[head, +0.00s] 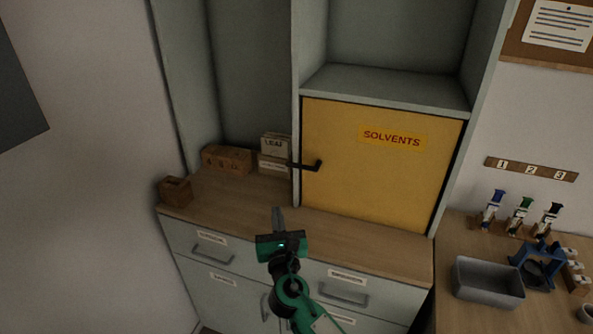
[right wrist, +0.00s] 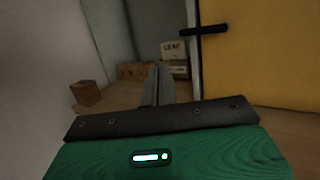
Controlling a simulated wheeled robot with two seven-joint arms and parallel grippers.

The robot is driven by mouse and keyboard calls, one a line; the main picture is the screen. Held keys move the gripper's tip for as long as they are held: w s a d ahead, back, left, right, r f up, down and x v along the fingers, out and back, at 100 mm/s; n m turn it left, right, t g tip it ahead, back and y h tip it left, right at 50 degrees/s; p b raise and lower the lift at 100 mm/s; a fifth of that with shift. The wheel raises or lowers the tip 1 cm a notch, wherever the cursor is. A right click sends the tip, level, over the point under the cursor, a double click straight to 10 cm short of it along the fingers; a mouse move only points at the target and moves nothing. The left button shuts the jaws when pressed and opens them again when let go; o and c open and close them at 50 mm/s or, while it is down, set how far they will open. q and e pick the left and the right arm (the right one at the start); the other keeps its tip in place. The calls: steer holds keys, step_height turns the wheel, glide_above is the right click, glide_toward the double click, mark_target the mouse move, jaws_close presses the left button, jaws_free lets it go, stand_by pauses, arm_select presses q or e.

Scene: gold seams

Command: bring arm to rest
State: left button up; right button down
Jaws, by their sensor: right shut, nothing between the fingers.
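My right gripper (head: 278,218) reaches up from the bottom of the head view, in front of the wooden counter (head: 365,239). Its fingers are together with nothing between them, and they also show shut in the right wrist view (right wrist: 157,84). The gripper is apart from the yellow SOLVENTS door (head: 381,165), which is closed, with a black handle (head: 309,166) at its left side. The handle shows at the top of the right wrist view (right wrist: 204,30). My left gripper is not in view.
A small wooden box (head: 175,191), a longer wooden box (head: 227,160) and a LEAF box (head: 275,146) stand on the counter at left. Drawers (head: 346,291) lie below. At right are a grey bin (head: 488,282), a blue stand (head: 540,262) and several small tools. The counter's middle is clear.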

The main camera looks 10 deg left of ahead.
steer(key=s+d+f+m+g+h, duration=0.25)
steer(key=s+d+f+m, duration=0.2)
steer(key=d+m, duration=0.3)
steer(key=s+d+f+m+g+h, duration=0.25)
steer(key=d+f+m, duration=0.25)
steer(key=d+m, duration=0.25)
steer(key=s+d+f+m+g+h, duration=0.25)
steer(key=s+d+f+m, duration=0.2)
steer(key=d+m, duration=0.3)
steer(key=s+d+f+m+g+y, duration=0.1)
steer(key=s+d+f+m+g, duration=0.15)
steer(key=s+d+m, duration=0.4)
steer(key=s+d+f+m+g, duration=0.1)
steer(key=s+d+m+g, duration=0.15)
steer(key=s, duration=0.75)
steer(key=s+d+f+m+g+y, duration=0.1)
steer(key=s+d+m+g, duration=0.3)
steer(key=s+m, duration=0.3)
step_height(320, 180, down, 32)
steer(key=s+n, duration=0.2)
steer(key=s+d+f+g, duration=0.2)
steer(key=s+f, duration=1.6)
steer(key=shift+s+d+f, duration=0.15)
steer(key=shift+d+f, duration=0.1)
steer(key=shift+d, duration=0.15)
